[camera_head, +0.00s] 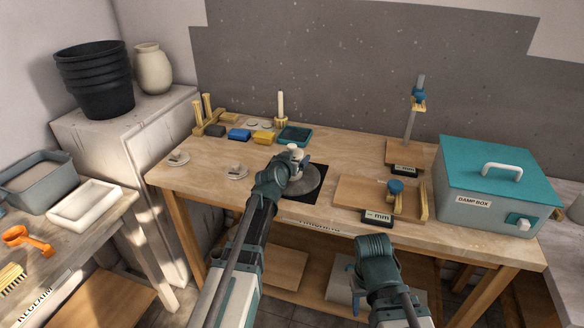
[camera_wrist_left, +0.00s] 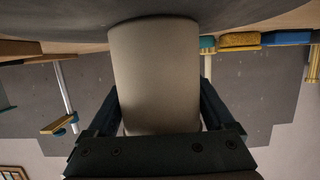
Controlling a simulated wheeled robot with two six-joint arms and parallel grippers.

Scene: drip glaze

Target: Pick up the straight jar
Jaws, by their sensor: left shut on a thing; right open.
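The straight jar, a pale beige cylinder, shows its top (camera_head: 295,148) in the head view, over the round grey wheel (camera_head: 314,180) on the wooden bench. My left gripper (camera_head: 292,165) hides most of the jar there. In the left wrist view the jar's plain side (camera_wrist_left: 155,70) fills the middle, between the two dark fingers of my left gripper (camera_wrist_left: 158,100), which is shut on it. That view is upside down, and the jar's base meets the dark wheel surface at the top. My right gripper (camera_head: 373,245) is open in front of the bench, away from the jar.
A teal damp box (camera_head: 497,180) stands at the right end of the bench. A board (camera_head: 357,192) with a small gauge lies right of the wheel. Sponges (camera_head: 263,138), a teal tray (camera_head: 295,135) and small pieces (camera_head: 236,172) lie behind and left.

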